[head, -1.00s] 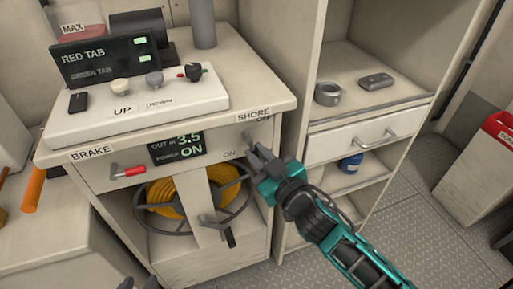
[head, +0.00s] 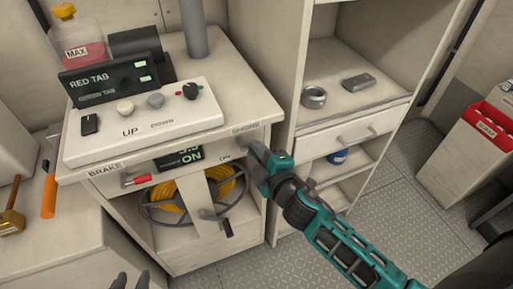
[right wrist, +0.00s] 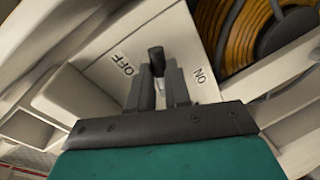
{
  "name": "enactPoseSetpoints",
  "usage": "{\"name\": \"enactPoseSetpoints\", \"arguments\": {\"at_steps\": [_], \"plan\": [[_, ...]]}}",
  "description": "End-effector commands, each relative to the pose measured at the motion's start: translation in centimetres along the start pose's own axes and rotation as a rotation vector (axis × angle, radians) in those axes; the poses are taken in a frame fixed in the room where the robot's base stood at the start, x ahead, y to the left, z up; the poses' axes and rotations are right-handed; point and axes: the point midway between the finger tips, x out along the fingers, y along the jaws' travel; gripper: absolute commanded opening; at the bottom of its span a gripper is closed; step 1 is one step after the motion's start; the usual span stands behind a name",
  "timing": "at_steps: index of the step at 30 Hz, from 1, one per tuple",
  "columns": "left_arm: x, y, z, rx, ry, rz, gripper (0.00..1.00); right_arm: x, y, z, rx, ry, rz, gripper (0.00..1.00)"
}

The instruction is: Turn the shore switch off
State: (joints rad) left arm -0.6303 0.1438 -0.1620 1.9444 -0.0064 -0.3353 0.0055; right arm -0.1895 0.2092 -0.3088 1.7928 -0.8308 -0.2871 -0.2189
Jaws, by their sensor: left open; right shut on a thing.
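The shore switch (right wrist: 156,58) shows in the right wrist view as a short lever with a black tip, between the OFF label (right wrist: 123,63) and the ON label (right wrist: 200,76). My right gripper (right wrist: 158,85) is shut on this lever, with one finger on each side. In the head view my right gripper (head: 257,150) is at the cabinet's front right corner and hides the switch. The display (head: 178,159) on the cabinet front is partly blurred and reads ON. My left gripper (head: 131,281) is open and empty at the bottom edge.
A red brake handle (head: 137,180) and a yellow cable reel (head: 168,197) are on the cabinet front. A control panel (head: 130,137) with knobs sits on top. Shelves (head: 342,143) stand close to the right. A red-topped bin (head: 470,145) is farther right, beyond open floor.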

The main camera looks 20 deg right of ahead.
Motion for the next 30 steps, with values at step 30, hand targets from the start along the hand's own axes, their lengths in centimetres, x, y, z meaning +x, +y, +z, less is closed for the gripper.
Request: {"name": "enactPoseSetpoints", "arguments": {"at_steps": [30], "plan": [[-0.39,-0.01,-1.17,0.000,0.004,0.000,0.43,-0.19,0.96,-0.33,-0.364,-0.073,0.000,0.00]]}}
